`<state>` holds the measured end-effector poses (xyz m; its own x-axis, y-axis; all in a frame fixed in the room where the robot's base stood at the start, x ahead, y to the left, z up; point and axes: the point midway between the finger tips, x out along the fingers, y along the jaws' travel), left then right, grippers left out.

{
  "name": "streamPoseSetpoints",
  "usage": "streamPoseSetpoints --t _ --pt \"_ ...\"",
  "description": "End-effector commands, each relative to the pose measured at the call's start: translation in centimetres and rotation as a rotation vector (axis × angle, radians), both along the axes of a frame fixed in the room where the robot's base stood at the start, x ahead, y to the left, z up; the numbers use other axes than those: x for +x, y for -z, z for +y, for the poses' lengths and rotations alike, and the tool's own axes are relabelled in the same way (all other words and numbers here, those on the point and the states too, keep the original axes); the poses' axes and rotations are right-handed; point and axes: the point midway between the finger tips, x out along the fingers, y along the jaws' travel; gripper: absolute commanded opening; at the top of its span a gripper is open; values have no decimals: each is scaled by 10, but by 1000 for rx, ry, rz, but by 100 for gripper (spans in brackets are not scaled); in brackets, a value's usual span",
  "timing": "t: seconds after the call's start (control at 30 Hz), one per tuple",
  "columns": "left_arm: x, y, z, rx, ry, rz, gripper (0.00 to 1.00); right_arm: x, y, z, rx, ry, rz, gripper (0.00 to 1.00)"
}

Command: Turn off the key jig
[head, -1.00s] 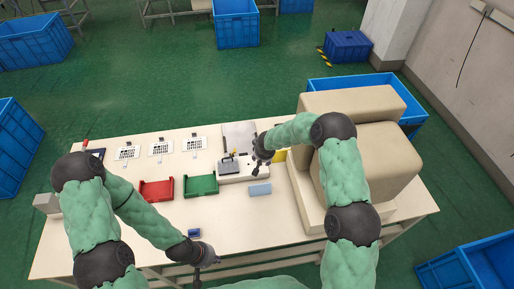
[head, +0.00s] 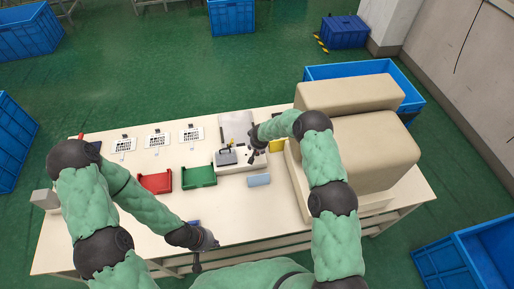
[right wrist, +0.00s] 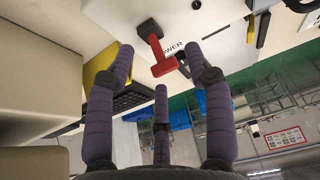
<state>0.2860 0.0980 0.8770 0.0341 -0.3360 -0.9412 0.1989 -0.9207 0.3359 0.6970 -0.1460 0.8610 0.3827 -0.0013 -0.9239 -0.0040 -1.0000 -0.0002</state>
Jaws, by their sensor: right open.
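The key jig (head: 229,168) is a white box with a dark grey fixture on top, near the middle of the table in the head view. In the right wrist view its white face carries a red power lever (right wrist: 160,58) on a black base, beside printed letters reading "POWER". My right gripper (right wrist: 158,70) is open, its purple fingers spread around the lever's end in the picture. No contact is clear. In the head view the right gripper (head: 256,150) is over the jig's right side. My left gripper (head: 205,253) hangs at the table's front edge; its fingers are too small to judge.
A red tray (head: 155,184) and a green tray (head: 199,178) stand left of the jig. A light blue block (head: 259,180) lies in front of it. A large beige machine (head: 360,150) fills the table's right side. White cards (head: 157,141) lie at the back left.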

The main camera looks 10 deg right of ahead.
Motion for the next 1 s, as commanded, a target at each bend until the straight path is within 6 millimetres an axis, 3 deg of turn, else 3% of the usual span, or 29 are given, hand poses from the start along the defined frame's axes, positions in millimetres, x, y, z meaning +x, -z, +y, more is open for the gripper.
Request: streamPoseSetpoints --t 0.27,0.63,0.67,0.83,1.0 --pt "0 -1 0 0 0 0 0 8 19 0 0 0 0 53" --pt "0 -1 0 0 0 0 0 9 21 0 0 0 -1 53" --pt "0 -1 0 0 0 0 0 9 21 0 0 0 -1 50" --pt "0 -1 0 0 0 0 0 9 21 0 0 0 0 2" --pt "0 -1 0 0 0 0 0 8 22 0 0 0 3 0"
